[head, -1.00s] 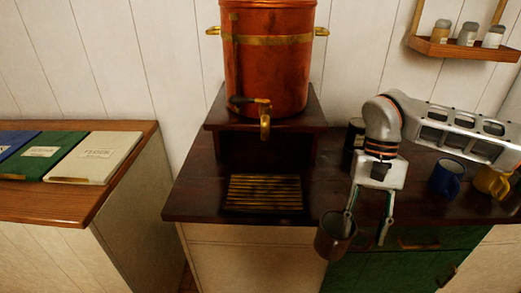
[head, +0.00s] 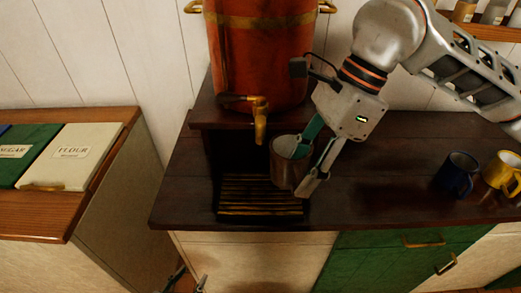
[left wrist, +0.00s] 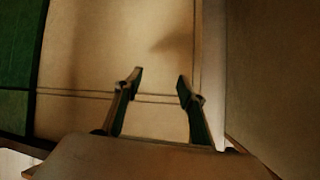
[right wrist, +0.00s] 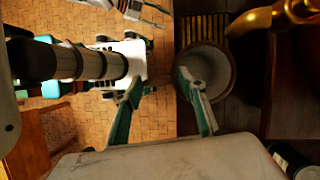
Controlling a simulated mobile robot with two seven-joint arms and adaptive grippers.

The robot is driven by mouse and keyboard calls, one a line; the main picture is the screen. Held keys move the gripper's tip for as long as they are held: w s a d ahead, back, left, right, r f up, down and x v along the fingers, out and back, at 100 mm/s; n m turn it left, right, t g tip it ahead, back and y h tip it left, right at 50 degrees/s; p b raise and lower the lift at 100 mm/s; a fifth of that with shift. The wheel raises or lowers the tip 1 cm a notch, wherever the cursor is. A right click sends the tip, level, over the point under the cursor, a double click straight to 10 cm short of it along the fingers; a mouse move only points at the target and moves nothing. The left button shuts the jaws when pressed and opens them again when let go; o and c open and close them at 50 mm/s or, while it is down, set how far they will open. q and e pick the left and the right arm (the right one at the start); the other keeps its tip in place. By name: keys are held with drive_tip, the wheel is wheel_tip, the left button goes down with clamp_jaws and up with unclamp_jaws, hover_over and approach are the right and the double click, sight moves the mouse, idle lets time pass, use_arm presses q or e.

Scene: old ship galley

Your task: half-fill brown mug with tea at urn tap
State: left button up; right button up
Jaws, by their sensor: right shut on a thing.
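The brown mug (head: 284,172) is upright above the right edge of the slatted drip tray (head: 245,208). My right gripper (head: 309,155) is shut on it, with one finger against its rim. In the right wrist view the mug (right wrist: 222,72) shows its opening, with one finger over it; I see no clear tea inside. The copper urn (head: 255,65) stands on a raised wooden stand. Its brass tap (head: 260,130) is just left of and above the mug, apart from it; no stream shows. My left gripper (left wrist: 160,80) is open and empty, low before the cabinet front.
A blue mug (head: 457,172) and a yellow mug (head: 501,172) stand at the counter's right. A dark canister (right wrist: 290,160) shows in the right wrist view. The urn stand (head: 205,112) rises behind the drip tray.

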wheel_tip(320, 180, down, 5)
drive_tip(key=shift+s+r, duration=0.1)
drive_tip(key=shift+r, duration=0.05)
drive_tip(key=shift+f, duration=0.55)
